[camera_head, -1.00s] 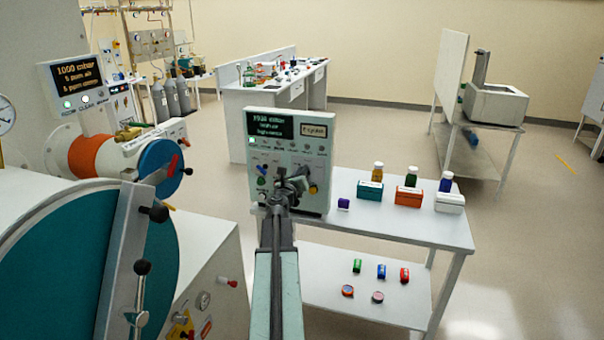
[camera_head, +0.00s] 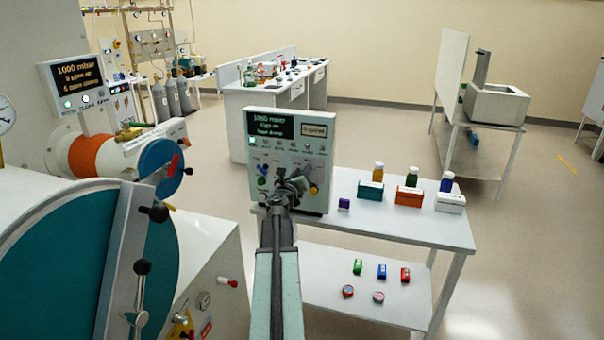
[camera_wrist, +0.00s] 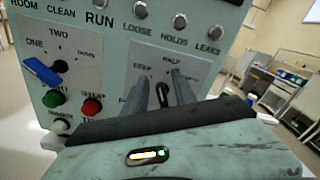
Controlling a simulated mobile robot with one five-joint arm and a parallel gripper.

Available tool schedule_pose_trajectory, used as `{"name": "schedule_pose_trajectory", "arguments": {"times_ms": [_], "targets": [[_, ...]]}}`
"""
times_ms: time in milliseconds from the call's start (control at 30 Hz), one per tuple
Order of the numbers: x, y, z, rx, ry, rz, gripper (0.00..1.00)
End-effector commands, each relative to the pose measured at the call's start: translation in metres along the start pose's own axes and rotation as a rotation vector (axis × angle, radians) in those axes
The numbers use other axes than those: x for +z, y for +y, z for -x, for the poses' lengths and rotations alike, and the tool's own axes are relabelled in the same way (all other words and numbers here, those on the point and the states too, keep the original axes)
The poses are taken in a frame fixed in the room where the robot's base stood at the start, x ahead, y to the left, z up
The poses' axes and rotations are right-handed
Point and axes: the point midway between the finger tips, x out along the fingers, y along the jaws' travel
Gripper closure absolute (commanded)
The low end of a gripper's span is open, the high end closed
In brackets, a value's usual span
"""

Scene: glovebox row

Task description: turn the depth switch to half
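The control panel (camera_head: 288,160) stands on the white table. In the wrist view, the depth switch plate (camera_wrist: 195,66) bears the word HALF at its top; its other labels are partly covered. My gripper (camera_wrist: 165,78) reaches to this plate, its two grey fingers standing apart. A small dark part, apparently the switch's handle (camera_wrist: 163,93), shows between them, with a gap visible. Its pointing direction and any contact are hard to tell. In the head view, my gripper (camera_head: 296,184) covers the lower middle of the panel.
Left of the plate are a blue-levered switch (camera_wrist: 43,72), a green button (camera_wrist: 53,98) and a red button (camera_wrist: 92,107). A yellow-brown knob (camera_head: 313,188) sits at the panel's lower right. Bottles and boxes, including an orange box (camera_head: 408,197), stand right on the table.

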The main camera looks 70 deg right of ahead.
Motion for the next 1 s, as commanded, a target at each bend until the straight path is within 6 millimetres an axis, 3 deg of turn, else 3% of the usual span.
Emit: {"name": "schedule_pose_trajectory", "arguments": {"times_ms": [167, 500, 1000], "targets": [[0.0, 0.0, 0.013, 0.0, 0.0, 0.0, 0.67], [-0.001, -0.001, 0.075, 0.0, 0.0, 0.0, 0.67], [0.0, 0.0, 0.078, 0.0, 0.0, 0.0, 0.67]]}}
